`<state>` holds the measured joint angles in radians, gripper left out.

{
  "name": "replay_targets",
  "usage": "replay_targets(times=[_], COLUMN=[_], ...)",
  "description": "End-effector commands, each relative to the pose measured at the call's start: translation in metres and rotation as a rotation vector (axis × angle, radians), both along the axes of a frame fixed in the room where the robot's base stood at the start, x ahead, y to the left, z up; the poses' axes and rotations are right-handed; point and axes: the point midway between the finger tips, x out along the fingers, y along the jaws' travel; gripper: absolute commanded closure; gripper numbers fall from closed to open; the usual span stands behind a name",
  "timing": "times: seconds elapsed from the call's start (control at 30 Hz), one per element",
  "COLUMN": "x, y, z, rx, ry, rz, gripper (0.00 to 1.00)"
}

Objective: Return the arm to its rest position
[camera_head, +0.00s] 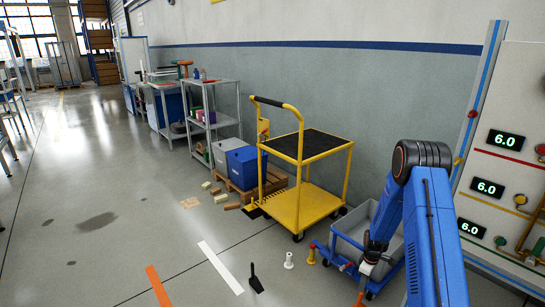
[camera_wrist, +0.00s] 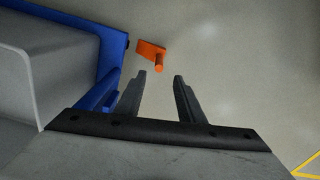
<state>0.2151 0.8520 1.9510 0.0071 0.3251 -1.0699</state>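My blue arm (camera_head: 432,235) stands at the right in the head view. It is bent at a dark upper joint, and its end reaches down in front of a grey bin on a blue wheeled base. My gripper (camera_wrist: 160,76) is open in the wrist view. Its two dark fingers are apart with nothing between them. An orange piece (camera_wrist: 149,48) with a short round stub lies beyond the fingertips, apart from them. In the head view the gripper's fingers are too small to tell clearly.
The grey bin (camera_head: 350,254) is close to my arm. A yellow cart (camera_head: 300,205) stands behind it. A panel with gauges (camera_head: 510,165) is at the right. A white bobbin-like object (camera_head: 289,261) and a black object (camera_head: 255,280) stand on the floor. The floor at left is mostly clear.

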Motion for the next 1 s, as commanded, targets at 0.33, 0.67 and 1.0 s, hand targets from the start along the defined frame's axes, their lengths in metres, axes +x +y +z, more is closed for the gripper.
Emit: replay_targets(times=[0.33, 0.67, 1.0], x=[-0.004, -0.033, -0.081], y=[0.019, 0.042, 0.067], z=[0.114, 0.224, 0.324], rx=[-0.006, -0.002, 0.009], ry=[-0.052, -0.104, -0.159], rz=[-0.096, -0.206, -0.318], gripper=[0.65, 0.65, 0.65])
